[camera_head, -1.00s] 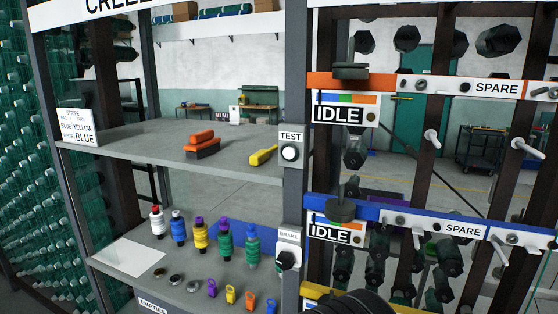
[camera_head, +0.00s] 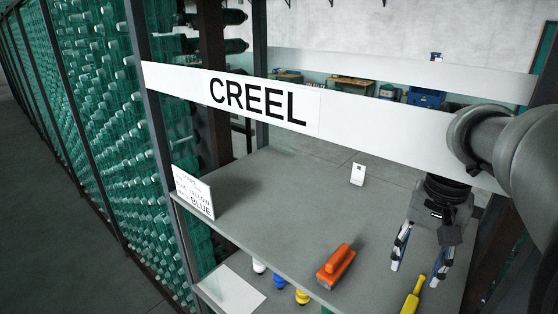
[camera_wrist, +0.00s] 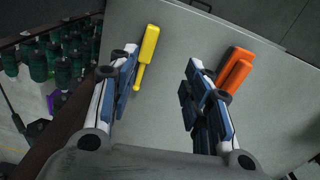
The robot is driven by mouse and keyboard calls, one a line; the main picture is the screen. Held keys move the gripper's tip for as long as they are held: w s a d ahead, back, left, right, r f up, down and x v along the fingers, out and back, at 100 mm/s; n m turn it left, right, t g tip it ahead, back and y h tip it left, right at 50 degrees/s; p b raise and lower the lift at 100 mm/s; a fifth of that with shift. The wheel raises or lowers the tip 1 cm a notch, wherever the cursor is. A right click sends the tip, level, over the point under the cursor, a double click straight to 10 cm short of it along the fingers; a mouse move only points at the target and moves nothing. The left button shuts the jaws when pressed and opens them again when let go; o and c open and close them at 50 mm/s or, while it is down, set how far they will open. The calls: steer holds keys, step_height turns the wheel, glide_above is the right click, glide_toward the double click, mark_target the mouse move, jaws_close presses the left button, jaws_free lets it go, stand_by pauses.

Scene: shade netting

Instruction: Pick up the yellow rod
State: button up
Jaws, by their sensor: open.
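The yellow rod (camera_head: 413,296) lies on the upper grey shelf (camera_head: 300,215), near its front edge at the lower right of the head view. In the wrist view the rod (camera_wrist: 148,45) has a thick end away from me and a thin end towards me, and it lies just beside the left fingertip. My gripper (camera_head: 418,274) is open and empty, pointing down above the shelf close to the rod. I see no contact with the rod.
An orange brush (camera_head: 336,266) lies on the shelf left of my gripper, near the right finger in the wrist view (camera_wrist: 235,68). A white card (camera_head: 358,174) stands farther back. The CREEL sign beam (camera_head: 390,108) crosses behind my arm.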

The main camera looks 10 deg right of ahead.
step_height(320, 180, up, 3)
steer(key=d+p, duration=0.2)
steer(key=m, duration=0.1)
glide_above(411, 303)
steer(key=f, duration=1.2)
steer(key=shift+w+a, duration=0.15)
steer(key=shift+a, duration=0.1)
steer(key=f, duration=0.4)
steer(key=shift+s+d+f+p, duration=0.15)
steer(key=shift+s+d+p, duration=0.1)
steer(key=shift+p, duration=0.05)
steer(key=shift+w+f, duration=0.1)
steer(key=shift+f, duration=0.4)
steer(key=shift+c, duration=0.6)
jaws_close()
